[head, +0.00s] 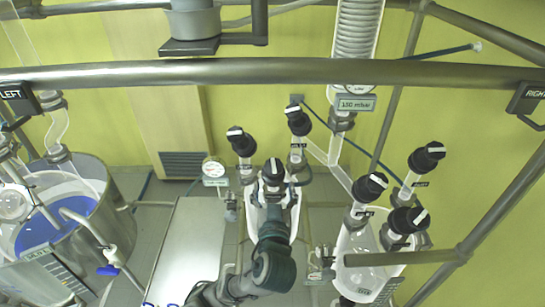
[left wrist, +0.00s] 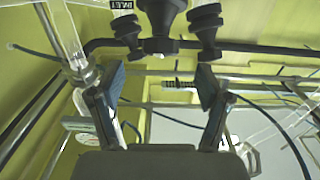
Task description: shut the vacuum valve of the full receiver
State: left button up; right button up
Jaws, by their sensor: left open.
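Two glass receivers stand in the head view, a middle one (head: 293,222) and a right one (head: 345,242). The middle one has black valve knobs with white bars: left (head: 241,142), back (head: 298,120) and front (head: 273,172). The right one has knobs at back (head: 427,157), left (head: 369,187) and front (head: 407,221). Their small labels are unreadable here. Liquid seems to lie low in the right receiver; the middle one is largely hidden by my arm. My left gripper (left wrist: 160,90) is open and empty, below black knobs (left wrist: 160,20) in the wrist view. My right gripper is not in view.
A horizontal rail (head: 270,72) crosses above the receivers. A gauge tag (head: 357,104) reads 150 mbar; another gauge (head: 213,168) stands left of the middle receiver. A steel vessel (head: 95,190) with blue contents is at the left. A pale bench (head: 185,245) lies between.

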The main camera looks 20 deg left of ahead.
aim_at(274, 175)
pick_arm(q)
jog(key=p+x, duration=0.1)
jog(key=x, duration=0.6)
jog(key=shift+w+p, duration=0.3)
jog(key=shift+w, duration=0.15)
jog(key=shift+w+a+f, duration=0.1)
jog(key=shift+w+a, duration=0.2)
jog(key=shift+a, duration=0.3)
jog(key=shift+c, duration=0.7)
jog(key=shift+d, duration=0.4)
jog(key=c, duration=0.8)
jog(key=shift+d, duration=0.1)
jog(key=shift+c, duration=1.2)
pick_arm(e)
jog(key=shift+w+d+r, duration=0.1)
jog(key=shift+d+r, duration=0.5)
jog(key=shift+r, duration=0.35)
